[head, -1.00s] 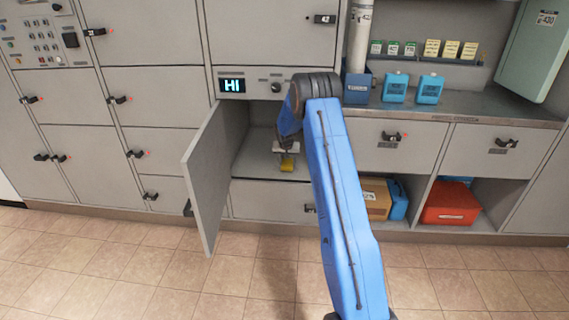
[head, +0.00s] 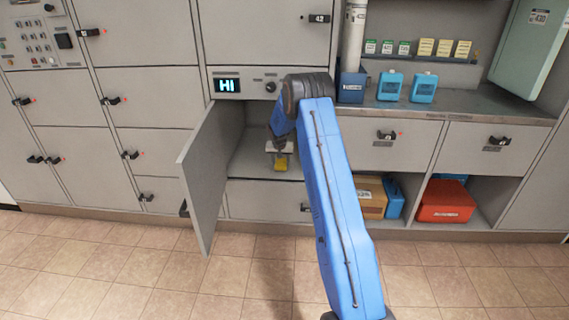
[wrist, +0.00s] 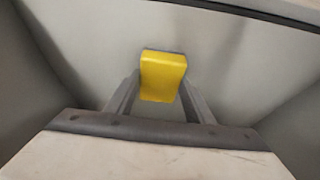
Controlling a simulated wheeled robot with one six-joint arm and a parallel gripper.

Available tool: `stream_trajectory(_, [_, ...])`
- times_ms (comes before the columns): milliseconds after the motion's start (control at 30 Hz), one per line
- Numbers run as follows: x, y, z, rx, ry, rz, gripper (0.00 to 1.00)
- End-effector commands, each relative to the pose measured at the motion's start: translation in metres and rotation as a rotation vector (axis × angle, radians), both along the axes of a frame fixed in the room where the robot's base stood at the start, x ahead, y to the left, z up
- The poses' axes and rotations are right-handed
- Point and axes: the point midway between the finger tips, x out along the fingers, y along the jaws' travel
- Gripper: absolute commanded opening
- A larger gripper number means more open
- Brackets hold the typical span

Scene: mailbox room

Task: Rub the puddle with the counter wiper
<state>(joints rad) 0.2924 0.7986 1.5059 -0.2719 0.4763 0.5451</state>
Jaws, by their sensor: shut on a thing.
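The counter wiper is a yellow block (wrist: 163,76) with a grey edge at its far end. My gripper (wrist: 158,98) is shut on it, one finger on each side, in the wrist view. In the head view the yellow wiper (head: 281,163) shows at the end of my arm, inside the open locker compartment (head: 250,162), over its floor. I cannot tell whether the wiper touches the floor. No puddle can be made out in either view; my arm and gripper hide part of the compartment.
The locker door (head: 208,172) stands open to the left of my gripper. A lit display (head: 227,86) is above the opening. Blue bottles (head: 389,86) stand on the counter (head: 470,104) at right. A cardboard box (head: 371,197) and a red box (head: 445,201) sit in low cubbies.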

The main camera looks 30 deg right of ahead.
Motion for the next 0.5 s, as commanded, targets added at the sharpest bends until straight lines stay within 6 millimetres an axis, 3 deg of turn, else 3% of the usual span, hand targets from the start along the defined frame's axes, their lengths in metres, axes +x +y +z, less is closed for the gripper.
stream_trajectory(500, [0.013,0.023,-0.004,0.002,0.005,0.003,0.3])
